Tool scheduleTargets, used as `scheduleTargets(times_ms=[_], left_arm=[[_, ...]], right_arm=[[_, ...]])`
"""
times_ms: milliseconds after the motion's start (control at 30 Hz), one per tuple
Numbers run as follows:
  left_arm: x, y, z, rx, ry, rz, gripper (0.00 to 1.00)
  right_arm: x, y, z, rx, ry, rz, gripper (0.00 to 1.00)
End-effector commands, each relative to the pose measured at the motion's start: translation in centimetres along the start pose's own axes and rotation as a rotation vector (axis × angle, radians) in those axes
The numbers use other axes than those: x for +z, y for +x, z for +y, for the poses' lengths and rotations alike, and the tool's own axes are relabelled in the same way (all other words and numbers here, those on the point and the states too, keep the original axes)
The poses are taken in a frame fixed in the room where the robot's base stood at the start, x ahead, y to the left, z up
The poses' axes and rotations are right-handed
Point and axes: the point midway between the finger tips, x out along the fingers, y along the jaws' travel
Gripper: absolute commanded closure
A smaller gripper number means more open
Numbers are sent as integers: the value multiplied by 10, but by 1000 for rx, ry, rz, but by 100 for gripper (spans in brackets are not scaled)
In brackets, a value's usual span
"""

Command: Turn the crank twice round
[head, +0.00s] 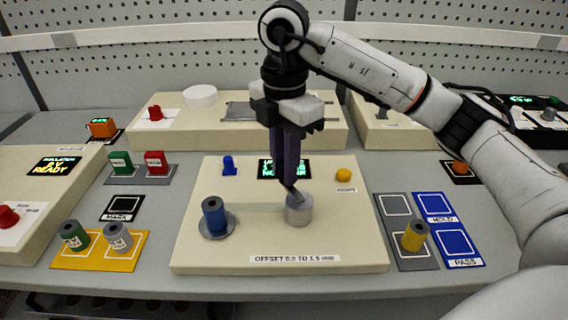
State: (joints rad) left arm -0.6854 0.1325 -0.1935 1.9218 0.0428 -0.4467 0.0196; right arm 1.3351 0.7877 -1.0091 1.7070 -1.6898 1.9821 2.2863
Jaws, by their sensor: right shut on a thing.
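My right gripper (292,188) reaches down from above at the middle of the cream winder box (340,262). Its fingers are shut on the crank, at the grey metal hub (299,211) on top of the box. The fingers hide most of the crank's handle, so its exact angle cannot be told. A blue spool (213,213) stands upright on a grey round plate to the left of the hub. Behind the fingers is a dark display (303,168) with green text, partly hidden. My left gripper is not in view.
A blue knob (229,166) and a yellow button (343,175) sit on the box. Green and grey spools stand on a yellow tray (97,260) at left. A yellow spool (414,236) stands on a grey mat at right, beside blue pads (455,243). Another cream box (333,135) stands behind.

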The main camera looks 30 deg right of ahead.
Motion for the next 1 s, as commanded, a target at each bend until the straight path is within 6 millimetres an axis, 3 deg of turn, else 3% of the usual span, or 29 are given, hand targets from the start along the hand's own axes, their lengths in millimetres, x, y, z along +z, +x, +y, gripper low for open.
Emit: scheduleTargets(times_ms=[200,233,333,667,767,1000], left_arm=[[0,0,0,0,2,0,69],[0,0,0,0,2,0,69],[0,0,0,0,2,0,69],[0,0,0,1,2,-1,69],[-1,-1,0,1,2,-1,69],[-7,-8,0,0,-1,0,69]], right_arm=[[0,-1,0,2,0,0,100],[0,-1,0,2,0,0,78],[0,-1,0,2,0,0,64],[0,-4,0,1,-1,0,64],[0,-16,1,4,-1,0,64],[0,-64,1,6,1,-2,64]])
